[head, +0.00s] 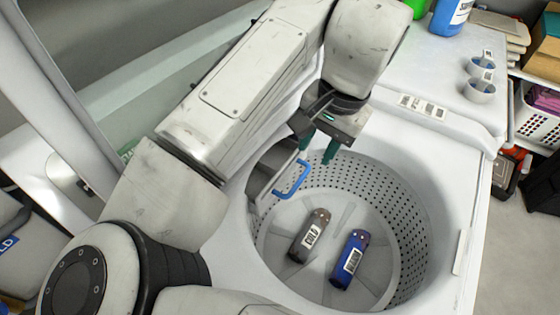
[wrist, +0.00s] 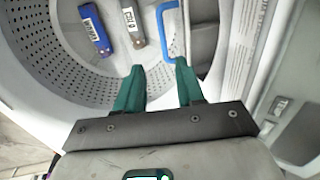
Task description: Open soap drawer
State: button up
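The soap drawer (head: 261,182) is a grey unit at the left rim of the washer drum, and a blue handle (head: 293,180) sticks out from it over the drum. I cannot tell how far the drawer is out. In the wrist view the blue handle (wrist: 163,32) lies just beyond my fingertips, beside the dark drawer (wrist: 203,38). My gripper (head: 318,148) points down above the drum, a little up and right of the handle. Its two green fingers are apart and nothing is held between them in the wrist view (wrist: 159,68).
Green and blue containers and small cups (head: 480,89) stand at the back of the washer top. A white basket (head: 536,118) is at right.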

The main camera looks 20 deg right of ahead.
aim_at(299, 180)
jog(key=f, duration=0.3)
jog(key=w+a+f, duration=0.1)
jog(key=f, duration=0.3)
jog(key=w+f, duration=0.1)
jog(key=f, duration=0.2)
jog(key=shift+a+f+b, duration=0.2)
jog(key=shift+f+b, duration=0.05)
jog(key=shift+b, duration=0.05)
grip_shut()
dwell(0.4)
